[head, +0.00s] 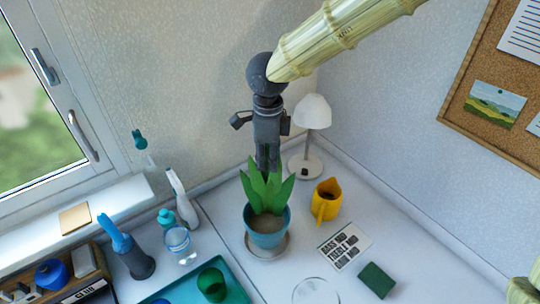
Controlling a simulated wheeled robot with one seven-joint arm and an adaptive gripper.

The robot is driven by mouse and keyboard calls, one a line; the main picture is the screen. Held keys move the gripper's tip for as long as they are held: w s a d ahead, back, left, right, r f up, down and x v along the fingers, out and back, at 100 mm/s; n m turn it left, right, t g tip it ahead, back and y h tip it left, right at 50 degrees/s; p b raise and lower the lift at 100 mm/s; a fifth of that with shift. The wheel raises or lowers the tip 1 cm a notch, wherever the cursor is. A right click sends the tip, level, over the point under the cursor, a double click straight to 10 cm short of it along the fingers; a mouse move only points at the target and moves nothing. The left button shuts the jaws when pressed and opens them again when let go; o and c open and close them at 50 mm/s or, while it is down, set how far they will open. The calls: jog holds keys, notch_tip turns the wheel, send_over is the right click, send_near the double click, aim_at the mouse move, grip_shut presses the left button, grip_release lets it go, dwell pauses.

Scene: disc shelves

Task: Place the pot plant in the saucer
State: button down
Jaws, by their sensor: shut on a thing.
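The pot plant is a blue pot (267,230) with soil and upright green leaves, near the middle of the head view. A grey round saucer (284,247) shows around and below the pot's base. The pot looks upright and over the saucer; I cannot tell whether its base touches it. My gripper (267,166) points down from above, behind the leaves, and is shut on the pot plant. The leaves hide the fingertips and the exact place of the grip.
A yellow jug (326,200) and a white lamp (312,112) stand to the right and behind. A printed card (343,245), a green block (377,280) and a clear round dish (316,291) lie in front.

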jog(key=shift+f+p, duration=0.35)
jog(key=shift+f, duration=1.05)
jog(key=c, duration=1.2)
grip_release()
notch_tip(320, 180, up, 12)
jog(key=b, duration=0.2)
jog(key=shift+b, duration=0.4)
